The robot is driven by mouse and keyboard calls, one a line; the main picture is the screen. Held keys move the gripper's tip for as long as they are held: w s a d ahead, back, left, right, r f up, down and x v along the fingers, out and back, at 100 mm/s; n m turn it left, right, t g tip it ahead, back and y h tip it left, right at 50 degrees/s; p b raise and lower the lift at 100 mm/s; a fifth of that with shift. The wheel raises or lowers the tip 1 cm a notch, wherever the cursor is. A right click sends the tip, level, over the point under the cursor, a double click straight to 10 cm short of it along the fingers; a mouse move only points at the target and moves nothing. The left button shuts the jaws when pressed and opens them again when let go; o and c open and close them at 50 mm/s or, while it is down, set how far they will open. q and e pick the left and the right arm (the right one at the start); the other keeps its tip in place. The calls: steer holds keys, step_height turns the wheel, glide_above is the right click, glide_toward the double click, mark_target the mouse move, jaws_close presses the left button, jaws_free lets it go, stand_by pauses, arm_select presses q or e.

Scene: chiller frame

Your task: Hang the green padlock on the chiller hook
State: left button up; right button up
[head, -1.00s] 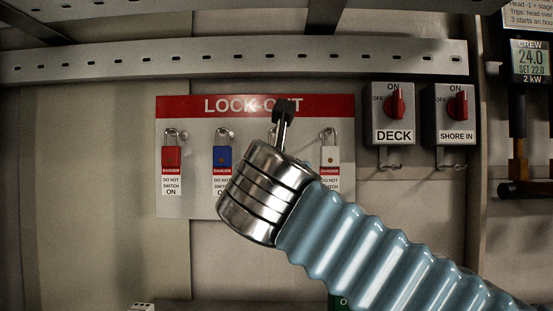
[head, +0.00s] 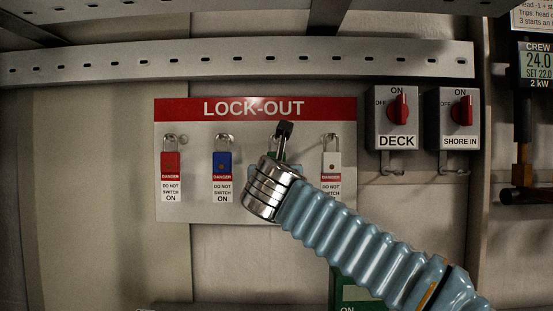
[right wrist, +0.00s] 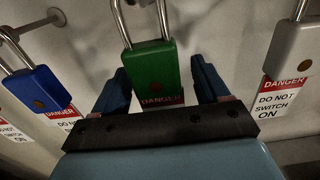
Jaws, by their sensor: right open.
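The green padlock (right wrist: 152,75) hangs by its shackle in front of the lock-out board, and fills the middle of the right wrist view. In the head view only a sliver of it (head: 272,155) shows behind my right arm. My right gripper (right wrist: 159,66) is open, with its two blue fingers on either side of the padlock body. Gaps show between the fingers and the padlock. I see no hook marked as the chiller's; hooks show under the DECK switch (head: 394,130) and the SHORE IN switch (head: 459,130). My left gripper is out of view.
The lock-out board (head: 190,210) also holds a red padlock (head: 170,163), a blue padlock (head: 222,162) and a white padlock (head: 331,166). A perforated rail (head: 230,62) crosses above. A green panel (head: 345,292) is partly hidden below my arm.

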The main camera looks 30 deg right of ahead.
steer(key=shift+w, duration=0.1)
steer(key=shift+c, duration=0.4)
steer(key=c, duration=1)
steer(key=shift+c, duration=0.5)
steer(key=shift+r, duration=0.1)
